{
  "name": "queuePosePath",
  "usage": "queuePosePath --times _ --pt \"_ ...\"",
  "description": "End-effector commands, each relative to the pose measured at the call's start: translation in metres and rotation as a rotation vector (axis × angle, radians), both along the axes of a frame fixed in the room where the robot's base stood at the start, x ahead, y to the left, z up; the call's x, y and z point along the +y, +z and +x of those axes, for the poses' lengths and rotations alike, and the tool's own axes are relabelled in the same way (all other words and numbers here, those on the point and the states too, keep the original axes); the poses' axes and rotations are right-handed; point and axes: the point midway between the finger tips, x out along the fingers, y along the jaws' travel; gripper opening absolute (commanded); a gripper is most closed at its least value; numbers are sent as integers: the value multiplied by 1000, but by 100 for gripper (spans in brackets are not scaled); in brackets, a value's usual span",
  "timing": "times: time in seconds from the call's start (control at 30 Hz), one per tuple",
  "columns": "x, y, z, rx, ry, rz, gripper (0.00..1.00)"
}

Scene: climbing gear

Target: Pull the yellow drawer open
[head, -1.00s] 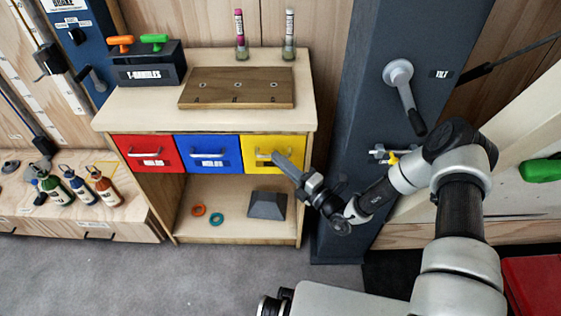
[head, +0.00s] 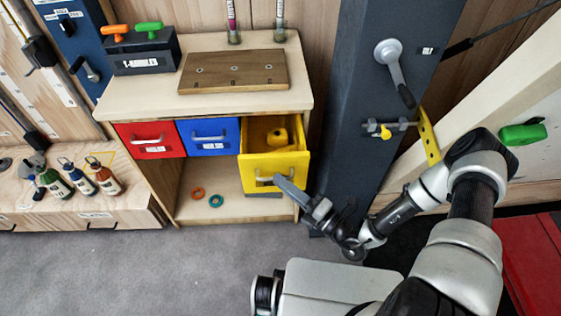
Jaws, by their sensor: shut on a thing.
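The yellow drawer (head: 284,165) is pulled well out of the cabinet, at the right of the row in the head view. A yellow object (head: 278,137) lies inside it. A pale handle (head: 262,178) runs across the drawer front. My gripper (head: 281,180) comes in from the lower right and is shut on this handle; its fingers cover the handle's right part. The arm reaches back to the right.
The red drawer (head: 152,138) and blue drawer (head: 209,136) are shut. A wooden board (head: 233,73) and a T-handle holder (head: 146,56) stand on the cabinet top. A dark post (head: 372,110) with levers rises right of the cabinet. Grey floor (head: 150,260) in front is clear.

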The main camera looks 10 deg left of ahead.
Motion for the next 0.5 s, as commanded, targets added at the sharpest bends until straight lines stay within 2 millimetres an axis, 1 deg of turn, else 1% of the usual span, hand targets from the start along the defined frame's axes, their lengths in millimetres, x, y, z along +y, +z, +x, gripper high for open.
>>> queuePosePath --times 0.03,0.2,0.33,0.5 --pt "-3 2 -11 4 -1 4 0" --pt "-10 1 -41 1 -1 2 0" --pt "-14 1 -57 0 0 1 0" --pt "-16 1 -67 -3 1 0 0"
